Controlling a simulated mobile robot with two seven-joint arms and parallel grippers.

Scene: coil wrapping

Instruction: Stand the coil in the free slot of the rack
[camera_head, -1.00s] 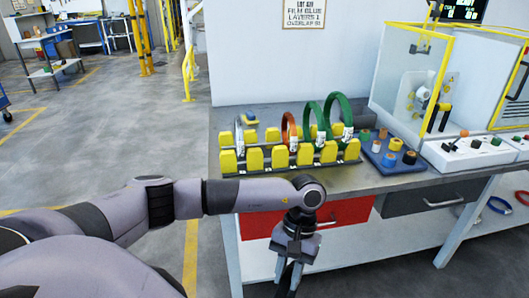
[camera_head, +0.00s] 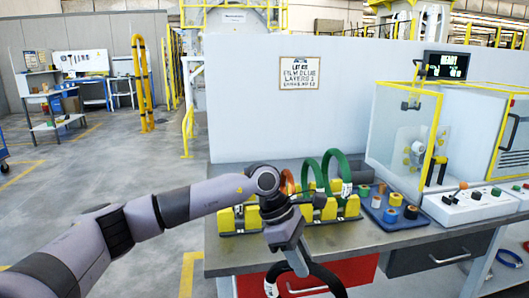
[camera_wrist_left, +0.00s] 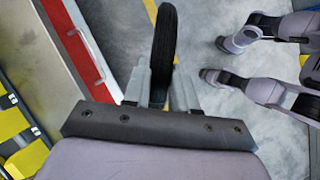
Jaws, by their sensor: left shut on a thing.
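My left gripper (camera_head: 290,262) is shut on a black coil (camera_head: 328,279), which hangs in front of the bench edge with a white tag at its left side. In the left wrist view the black coil (camera_wrist_left: 166,45) stands edge-on between the two fingers (camera_wrist_left: 160,82). The rack (camera_head: 226,220) with yellow blocks stands on the bench beyond the gripper. An orange coil (camera_head: 291,183) and two green coils (camera_head: 344,163) stand upright in it. My left arm hides part of the rack, including slots left of the orange coil. My right gripper is not in view.
A blue tray (camera_head: 376,212) with small rolls lies right of the rack, beside a white control box (camera_head: 470,205) and a yellow-framed machine (camera_head: 400,135). A red drawer (camera_head: 345,270) is under the bench top. Floor to the left is open.

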